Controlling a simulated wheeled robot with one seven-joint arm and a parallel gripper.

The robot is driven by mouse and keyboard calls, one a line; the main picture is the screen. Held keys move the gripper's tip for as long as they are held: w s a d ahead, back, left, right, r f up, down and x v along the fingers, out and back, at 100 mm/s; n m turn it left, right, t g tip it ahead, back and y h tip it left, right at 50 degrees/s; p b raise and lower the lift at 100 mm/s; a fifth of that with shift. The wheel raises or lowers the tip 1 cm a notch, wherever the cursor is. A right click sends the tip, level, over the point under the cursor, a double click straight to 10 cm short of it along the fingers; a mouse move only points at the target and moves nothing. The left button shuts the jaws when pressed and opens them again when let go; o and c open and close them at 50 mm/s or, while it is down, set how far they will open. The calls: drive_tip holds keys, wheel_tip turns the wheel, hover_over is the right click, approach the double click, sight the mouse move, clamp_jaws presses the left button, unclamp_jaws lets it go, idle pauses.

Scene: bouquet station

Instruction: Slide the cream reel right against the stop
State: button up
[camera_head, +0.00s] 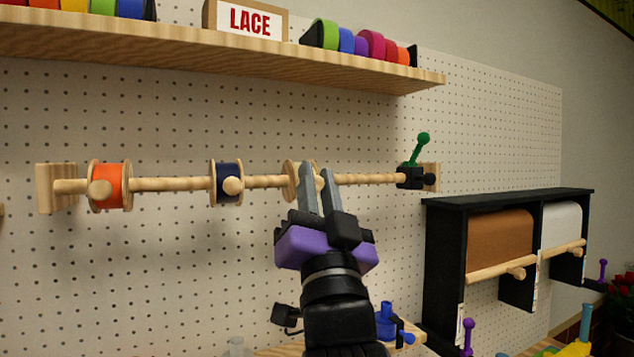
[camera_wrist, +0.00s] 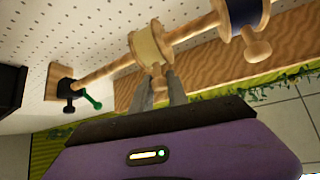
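The cream reel (camera_wrist: 151,46) hangs on a wooden rod; in the head view its wooden flange (camera_head: 291,178) shows behind my fingers. A wooden knob (camera_wrist: 158,72) sticks out from the reel. My gripper (camera_head: 317,175) is at this knob, its two grey fingers close on either side of it. In the wrist view the fingers (camera_wrist: 161,80) appear shut on the knob. The stop, a black block (camera_head: 411,178) with a green lever (camera_head: 421,147), sits at the rod's right end. Bare rod lies between reel and stop. In the wrist view the stop (camera_wrist: 68,88) is at left.
An orange reel (camera_head: 111,186) and a navy reel (camera_head: 227,182) are on the same rod (camera_head: 165,184), left of the cream reel. A wooden shelf (camera_head: 230,57) runs above. A black paper-roll holder (camera_head: 445,260) is at right. A blue clamp-like object (camera_head: 387,322) is below.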

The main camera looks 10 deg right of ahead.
clamp_jaws()
drive_tip(key=shift+d, duration=0.1)
idle(1.1)
